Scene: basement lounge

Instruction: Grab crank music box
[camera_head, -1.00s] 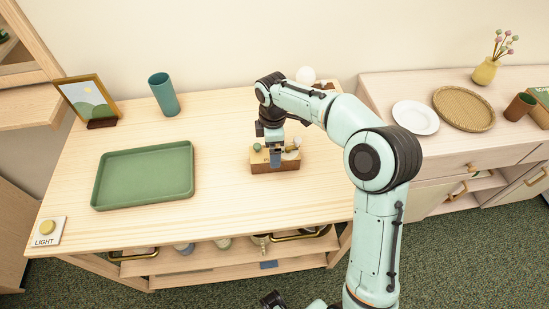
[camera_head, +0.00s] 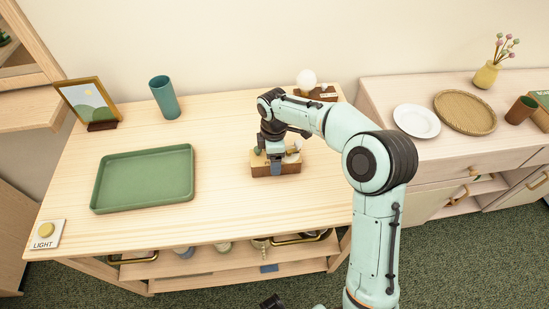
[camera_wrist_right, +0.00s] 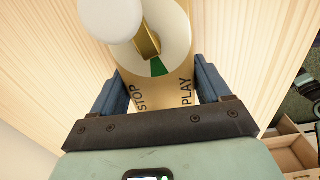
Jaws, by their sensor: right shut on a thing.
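The crank music box (camera_head: 287,169) is a small wooden box with a pale top and small round figures, standing on the light wooden table right of centre. My right gripper (camera_head: 275,168) reaches down over it from above and covers part of its top. In the right wrist view the gripper (camera_wrist_right: 163,98) is shut on the box. Its blue fingers lie on either side of a gold plate lettered STOP and PLAY (camera_wrist_right: 163,92). A white ball, a pale disc and a gold lever show above the lettering. My left gripper does not show clearly.
A green tray (camera_head: 97,190) and a LIGHT button (camera_head: 46,231) lie left on the table. A teal cup (camera_head: 164,97) and picture frame (camera_head: 91,100) stand behind. A white ball-topped wooden object (camera_head: 307,80) stands behind the arm. Bare tabletop surrounds the music box.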

